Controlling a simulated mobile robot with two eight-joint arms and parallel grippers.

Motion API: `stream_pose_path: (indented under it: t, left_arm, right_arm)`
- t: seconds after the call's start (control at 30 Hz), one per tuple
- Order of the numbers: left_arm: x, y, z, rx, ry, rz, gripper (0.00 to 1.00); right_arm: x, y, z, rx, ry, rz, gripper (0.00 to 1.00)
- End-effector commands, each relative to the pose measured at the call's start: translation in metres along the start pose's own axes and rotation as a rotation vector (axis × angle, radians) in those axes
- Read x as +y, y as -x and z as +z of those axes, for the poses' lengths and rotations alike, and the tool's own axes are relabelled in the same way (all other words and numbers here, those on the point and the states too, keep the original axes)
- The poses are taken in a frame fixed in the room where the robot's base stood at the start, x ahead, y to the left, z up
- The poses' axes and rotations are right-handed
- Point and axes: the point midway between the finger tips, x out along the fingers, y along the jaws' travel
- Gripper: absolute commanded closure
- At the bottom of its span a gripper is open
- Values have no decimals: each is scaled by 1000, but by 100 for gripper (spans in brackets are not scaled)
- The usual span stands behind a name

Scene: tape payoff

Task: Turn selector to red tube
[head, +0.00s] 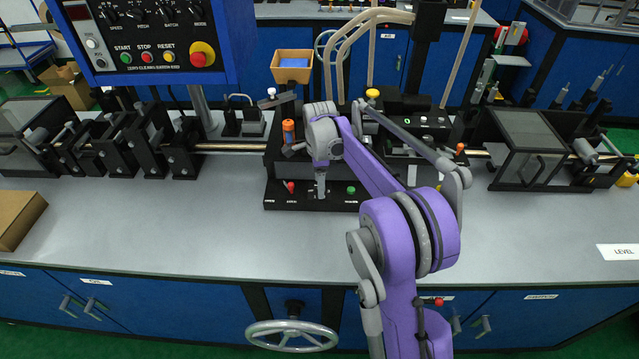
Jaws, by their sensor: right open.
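My right arm reaches in from the lower right. Its gripper (320,192) points down over the middle of a black panel (308,205) on the bench and is open. A red knob (291,187) sits on the panel just left of the gripper. A green knob (351,190) sits to its right. No selector shows clearly; the gripper covers the part of the panel between the knobs. Whether the fingertips touch anything there, I cannot tell. The panel's small white labels are too small to read. I see no red tube clearly. My left gripper is not in view.
An orange-topped cylinder (289,131) and a yellow knob (372,94) stand behind the panel. A blue control box (147,40) hangs at upper left. A handwheel (292,334) is on the bench front.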

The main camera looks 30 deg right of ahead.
Motion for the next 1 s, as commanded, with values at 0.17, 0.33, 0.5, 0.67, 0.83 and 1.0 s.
stream_pose_path:
  t: [0.17,0.33,0.5,0.67,0.83,1.0]
  left_arm:
    - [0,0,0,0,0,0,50]
    - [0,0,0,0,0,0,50]
    - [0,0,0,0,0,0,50]
    - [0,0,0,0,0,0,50]
    - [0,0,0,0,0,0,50]
    - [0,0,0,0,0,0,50]
  right_arm:
    - [0,-5,0,0,0,0,31]
    - [0,-5,0,0,1,0,31]
    - [0,-5,0,0,1,0,60]
    - [0,-5,0,0,1,0,88]
    - [0,-5,0,0,1,0,100]
    - [0,-5,0,0,11,-1,100]
